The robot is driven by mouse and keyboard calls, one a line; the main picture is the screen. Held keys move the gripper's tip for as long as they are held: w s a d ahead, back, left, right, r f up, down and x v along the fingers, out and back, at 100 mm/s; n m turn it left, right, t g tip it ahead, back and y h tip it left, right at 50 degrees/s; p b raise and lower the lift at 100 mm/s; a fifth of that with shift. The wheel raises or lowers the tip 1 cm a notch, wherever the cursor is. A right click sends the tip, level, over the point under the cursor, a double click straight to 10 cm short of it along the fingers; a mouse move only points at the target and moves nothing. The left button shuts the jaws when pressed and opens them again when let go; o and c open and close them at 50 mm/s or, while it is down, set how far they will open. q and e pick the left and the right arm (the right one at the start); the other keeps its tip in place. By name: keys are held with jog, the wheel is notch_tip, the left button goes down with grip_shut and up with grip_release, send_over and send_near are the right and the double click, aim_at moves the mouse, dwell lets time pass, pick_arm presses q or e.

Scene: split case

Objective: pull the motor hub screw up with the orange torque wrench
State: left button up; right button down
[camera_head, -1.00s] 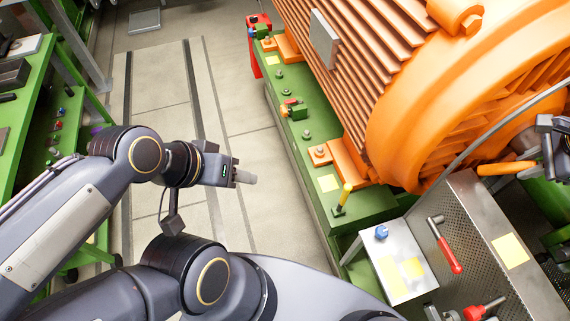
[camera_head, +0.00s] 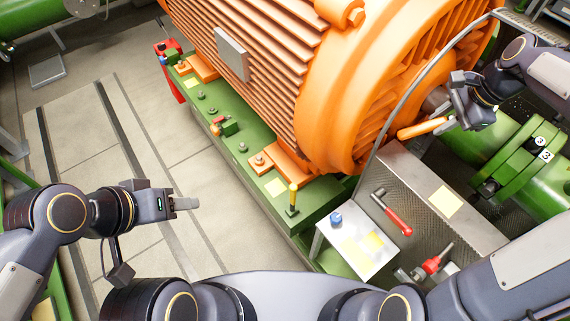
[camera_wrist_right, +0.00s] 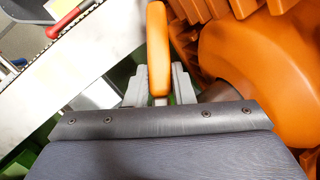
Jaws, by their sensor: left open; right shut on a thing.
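The orange torque wrench (camera_head: 422,128) is held by my right gripper (camera_head: 449,119) beside the shaft end of the big orange motor (camera_head: 350,90). In the right wrist view the wrench's orange handle (camera_wrist_right: 158,50) stands out between the two grey fingers of my right gripper (camera_wrist_right: 160,88), which are shut on it. The motor hub screw cannot be made out; the hub area is partly hidden behind my right gripper and the wrench. My left gripper (camera_head: 188,203) is open and empty over the floor at the left, away from the motor.
A perforated metal cover (camera_head: 420,190) stands in front of the motor. A red-handled tool (camera_head: 393,214) lies on it. A small white table (camera_head: 352,248) holds a blue piece (camera_head: 336,218). A green base (camera_head: 240,160) carries the motor.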

jog(key=shift+s+r+y+p, duration=0.1)
jog(key=shift+r+y+p, duration=0.4)
jog(key=shift+r+p, duration=0.15)
jog(key=shift+a+r, duration=0.1)
jog(key=shift+s+a+r+y, duration=0.15)
jog(key=shift+r+y, duration=0.15)
jog(key=shift+y, duration=0.3)
jog(key=shift+s+a+r+n, duration=0.15)
jog(key=shift+r, duration=0.25)
jog(key=shift+s+a+r+n, duration=0.1)
jog(key=shift+r+n, duration=0.05)
jog(key=shift+r, duration=0.2)
dwell(1.3)
jog(key=shift+r+g+p, duration=0.1)
jog(key=shift+g+p, duration=0.2)
jog(key=shift+p, duration=0.05)
jog(key=s+d+n+g+h+p, duration=0.5)
jog(key=s+d+n+g+p, duration=0.1)
jog(key=s+n+g+p, duration=0.1)
jog(key=s+n+p, duration=0.1)
jog(key=n+p, duration=0.1)
jog(key=p, duration=0.1)
jog(key=shift+f+n, duration=0.25)
jog(key=shift+n, duration=0.05)
